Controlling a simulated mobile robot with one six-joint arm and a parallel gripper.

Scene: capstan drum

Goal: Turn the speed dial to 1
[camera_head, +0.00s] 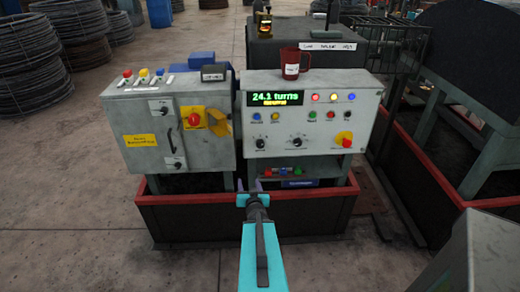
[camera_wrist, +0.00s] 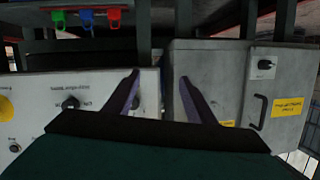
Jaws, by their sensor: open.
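The white control panel (camera_head: 320,110) carries two black dials in its lower row: a left dial (camera_head: 260,143) and a larger middle dial (camera_head: 298,142). Their labels are too small to read, so I cannot tell which is the speed dial. In the wrist view the picture is turned over; the middle dial (camera_wrist: 70,103) shows clear of my fingers, and the other dial is partly hidden by a finger. My gripper (camera_head: 249,186) is open and empty, in front of and below the panel's lower left corner. In the wrist view its purple fingers (camera_wrist: 158,78) stand apart, touching nothing.
A red emergency knob (camera_head: 343,139) sits at the panel's right. A grey cabinet (camera_head: 150,145) with a yellow-backed red switch (camera_head: 194,119) stands left. A red-edged trough (camera_head: 310,197) lies below. A red mug (camera_head: 291,64) stands on the panel. Colored clips (camera_wrist: 87,18) hang below it.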

